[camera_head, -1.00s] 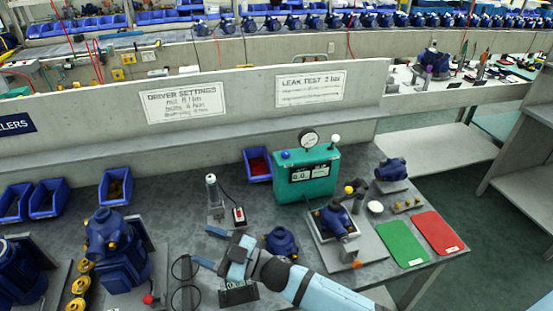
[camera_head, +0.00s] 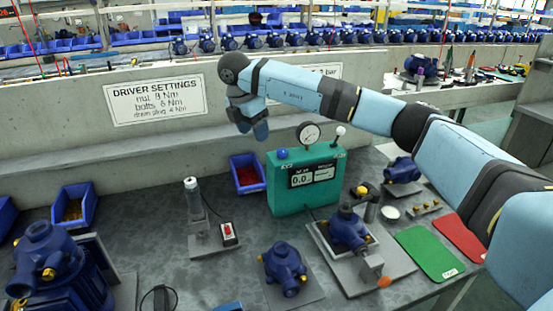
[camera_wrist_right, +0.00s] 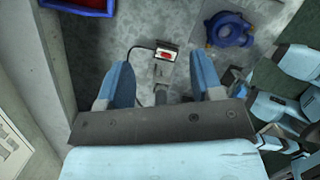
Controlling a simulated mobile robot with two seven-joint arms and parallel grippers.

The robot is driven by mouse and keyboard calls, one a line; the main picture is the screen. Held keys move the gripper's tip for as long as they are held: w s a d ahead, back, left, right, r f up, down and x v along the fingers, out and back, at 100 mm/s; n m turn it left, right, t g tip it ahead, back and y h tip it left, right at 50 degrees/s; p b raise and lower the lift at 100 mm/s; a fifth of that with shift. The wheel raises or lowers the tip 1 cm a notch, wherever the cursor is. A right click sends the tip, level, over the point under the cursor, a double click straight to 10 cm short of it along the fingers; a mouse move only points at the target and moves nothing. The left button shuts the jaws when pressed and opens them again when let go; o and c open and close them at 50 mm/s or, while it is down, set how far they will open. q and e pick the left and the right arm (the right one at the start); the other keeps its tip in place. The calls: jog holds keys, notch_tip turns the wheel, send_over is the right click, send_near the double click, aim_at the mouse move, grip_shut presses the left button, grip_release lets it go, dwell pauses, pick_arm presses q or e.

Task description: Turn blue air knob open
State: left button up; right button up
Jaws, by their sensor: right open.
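The green leak tester (camera_head: 300,195) stands at the back of the bench. The blue air knob (camera_head: 282,154) sits on its top left, beside a round gauge (camera_head: 308,134); a white knob (camera_head: 341,131) is at its top right. My right gripper (camera_head: 254,128) is up in front of the grey wall, left of the tester and apart from the blue knob. Its fingers point down and hold nothing. In the right wrist view the gripper (camera_wrist_right: 160,88) has its two blue fingers wide apart over bench; the tester does not show there. My left gripper is not in view.
A blue bin with red parts (camera_head: 247,173) stands left of the tester. A driver stand (camera_head: 196,210) and red switch box (camera_head: 229,233) are further left. A pump (camera_head: 284,265) is in front, and a pump in a fixture (camera_head: 349,230) stands front right.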

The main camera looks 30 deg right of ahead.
aim_at(282, 151)
jog(key=d+r+m+h, duration=0.2)
jog(key=d+r, duration=0.1)
jog(key=d, duration=0.1)
jog(key=b+x, duration=0.1)
jog(key=x, duration=0.3)
jog(key=b+x, duration=0.1)
jog(key=x, duration=0.4)
jog(key=b+x, duration=0.1)
jog(key=x, duration=0.3)
jog(key=shift+w+f, duration=0.2)
jog(key=shift+w, duration=0.2)
jog(key=c, duration=0.9)
